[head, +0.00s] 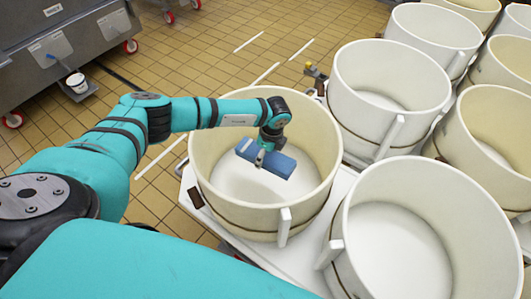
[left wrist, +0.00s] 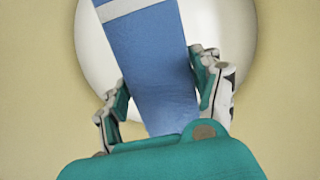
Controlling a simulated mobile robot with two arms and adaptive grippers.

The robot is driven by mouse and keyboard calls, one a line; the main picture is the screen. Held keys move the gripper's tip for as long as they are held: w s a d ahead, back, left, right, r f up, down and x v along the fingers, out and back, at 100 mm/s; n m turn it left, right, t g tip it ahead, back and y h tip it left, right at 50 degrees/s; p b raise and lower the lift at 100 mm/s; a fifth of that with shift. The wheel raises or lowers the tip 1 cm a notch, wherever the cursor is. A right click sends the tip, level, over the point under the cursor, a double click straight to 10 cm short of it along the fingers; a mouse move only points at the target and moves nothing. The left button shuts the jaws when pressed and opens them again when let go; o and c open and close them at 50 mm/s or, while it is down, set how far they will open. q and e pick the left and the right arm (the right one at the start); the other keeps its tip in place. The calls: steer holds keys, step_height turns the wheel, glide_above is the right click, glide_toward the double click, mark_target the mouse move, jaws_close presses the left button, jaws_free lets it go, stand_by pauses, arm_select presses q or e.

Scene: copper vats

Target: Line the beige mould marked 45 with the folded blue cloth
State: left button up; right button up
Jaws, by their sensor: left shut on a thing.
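The folded blue cloth (head: 276,163), with a pale band across it, is held in my left gripper (head: 263,153). It hangs over the mouth of a round beige mould (head: 215,172), above its white bottom. In the left wrist view the cloth (left wrist: 150,60) runs between the two fingers of the left gripper (left wrist: 163,88), with the mould's pale bottom (left wrist: 92,50) beyond it. I cannot read a number on this mould. How far the cloth is above the bottom is hard to tell. My right gripper is not in view.
More beige moulds stand close by: one at the front right (head: 350,245), one behind (head: 345,60), several further right. They stand on white surfaces. Tiled floor (head: 190,70) lies between.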

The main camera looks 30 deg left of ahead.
arm_select(q)
steer(key=b, duration=0.9)
glide_above(265, 183)
step_height(265, 183, down, 13)
steer(key=shift+w+r, duration=0.15)
steer(key=shift+f, duration=0.4)
steer(key=shift+f+b, duration=0.75)
stand_by(0.4)
steer(key=shift+f, duration=0.1)
steer(key=shift+d+f, duration=0.1)
steer(key=shift+f, duration=0.1)
stand_by(1.3)
